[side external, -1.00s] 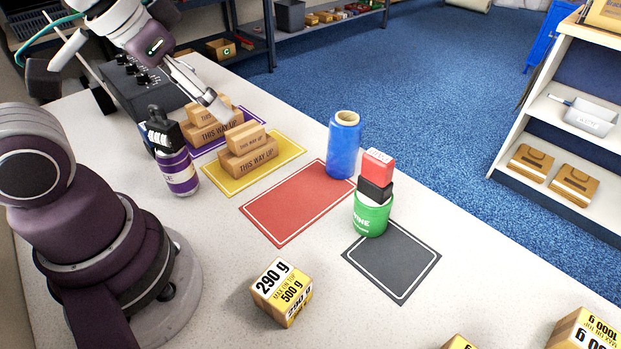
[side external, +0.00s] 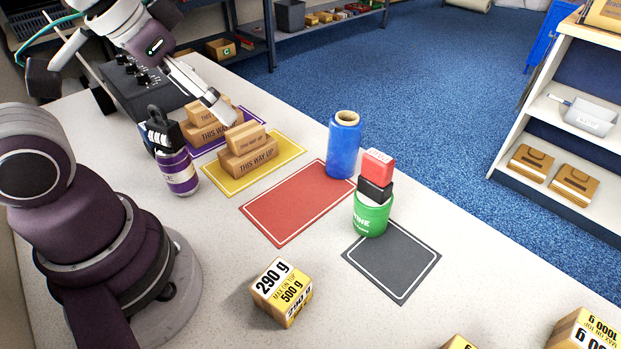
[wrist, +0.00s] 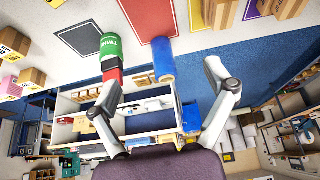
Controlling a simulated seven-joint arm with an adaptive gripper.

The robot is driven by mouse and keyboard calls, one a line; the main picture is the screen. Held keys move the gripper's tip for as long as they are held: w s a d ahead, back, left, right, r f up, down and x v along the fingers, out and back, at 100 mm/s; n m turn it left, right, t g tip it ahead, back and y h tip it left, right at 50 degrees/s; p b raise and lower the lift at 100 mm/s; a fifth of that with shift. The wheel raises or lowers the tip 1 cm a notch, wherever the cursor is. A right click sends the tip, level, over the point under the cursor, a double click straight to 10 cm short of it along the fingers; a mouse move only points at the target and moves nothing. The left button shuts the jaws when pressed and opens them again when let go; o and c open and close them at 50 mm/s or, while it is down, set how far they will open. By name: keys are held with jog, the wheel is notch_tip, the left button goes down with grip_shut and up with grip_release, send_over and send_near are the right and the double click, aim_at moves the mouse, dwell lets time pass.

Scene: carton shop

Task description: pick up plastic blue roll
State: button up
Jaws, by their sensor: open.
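The blue plastic roll (side external: 343,147) stands upright at the far corner of the red mat (side external: 283,211) in the side view. In the wrist view the blue roll (wrist: 163,58) shows near the top middle, between the lines of the two fingers and beyond them. My gripper (side external: 226,114) is over the far left of the table, above the boxes on the purple mat, well left of the roll. In the wrist view my gripper (wrist: 154,92) has its two fingers wide apart with nothing between them.
Stacked boxes (side external: 248,158) sit on the yellow mat. A weight cube (side external: 282,292) stands at the front. A purple bottle (side external: 178,172) stands near my base.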

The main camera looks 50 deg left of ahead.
jog(key=shift+o, duration=0.2)
jog(key=m+g+h, duration=0.1)
jog(key=m, duration=0.2)
send_near(347, 142)
jog(key=shift+w+a+f, duration=0.9)
jog(key=shift+w+a, duration=0.15)
jog(key=shift+w, duration=0.15)
jog(key=x, duration=1)
jog(key=shift+d+f, duration=0.1)
jog(key=shift+f, duration=0.15)
jog(key=shift+c, duration=0.4)
jog(key=c, duration=1)
